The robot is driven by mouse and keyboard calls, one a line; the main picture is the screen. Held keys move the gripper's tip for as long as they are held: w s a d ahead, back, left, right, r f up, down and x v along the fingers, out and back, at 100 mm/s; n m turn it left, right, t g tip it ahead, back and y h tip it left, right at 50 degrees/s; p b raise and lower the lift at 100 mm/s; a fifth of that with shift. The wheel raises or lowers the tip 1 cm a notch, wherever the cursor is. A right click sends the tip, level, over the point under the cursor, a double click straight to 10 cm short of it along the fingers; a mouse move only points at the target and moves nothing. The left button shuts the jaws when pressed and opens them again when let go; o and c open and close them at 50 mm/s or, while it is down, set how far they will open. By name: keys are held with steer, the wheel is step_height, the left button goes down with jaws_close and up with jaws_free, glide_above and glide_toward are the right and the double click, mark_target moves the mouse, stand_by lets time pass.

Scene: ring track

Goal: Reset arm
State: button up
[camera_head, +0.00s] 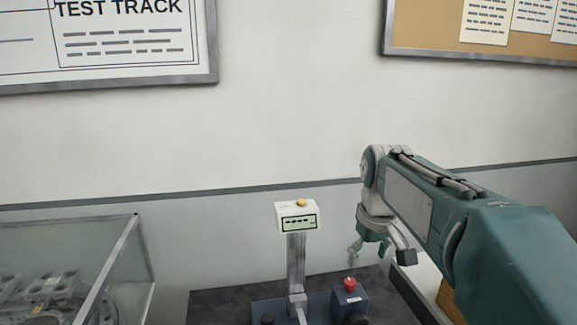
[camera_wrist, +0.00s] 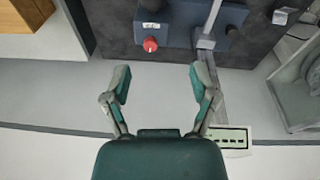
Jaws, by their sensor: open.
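My arm comes in from the right in the head view, teal and grey, bent with its wrist pointing down. My gripper (camera_head: 381,254) hangs at its end, to the right of a small white display box on a post. In the wrist view my gripper (camera_wrist: 160,85) has its two teal fingers spread wide with nothing between them. The red button (camera_wrist: 150,44) lies beyond the fingertips in that view. The display box (camera_head: 298,216) has a green screen and a yellow button on top; it shows partly behind the right finger in the wrist view (camera_wrist: 232,138).
A dark bench top (camera_head: 220,305) carries a blue-grey unit with the red button (camera_head: 349,284) and the post. A glass case (camera_head: 75,265) with metal parts stands at left. A wooden box (camera_wrist: 22,15) shows at a wrist view corner. A sign and corkboard hang on the wall.

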steer(key=s+f+m+t, duration=0.1)
steer(key=s+f, duration=0.2)
steer(key=s, duration=0.7)
steer(key=s+f+m+t, duration=0.2)
steer(key=s+f, duration=0.2)
steer(key=s, duration=0.7)
steer(key=shift+s+f+m+t, duration=0.2)
steer(key=shift+s+m+t, duration=0.1)
stand_by(0.9)
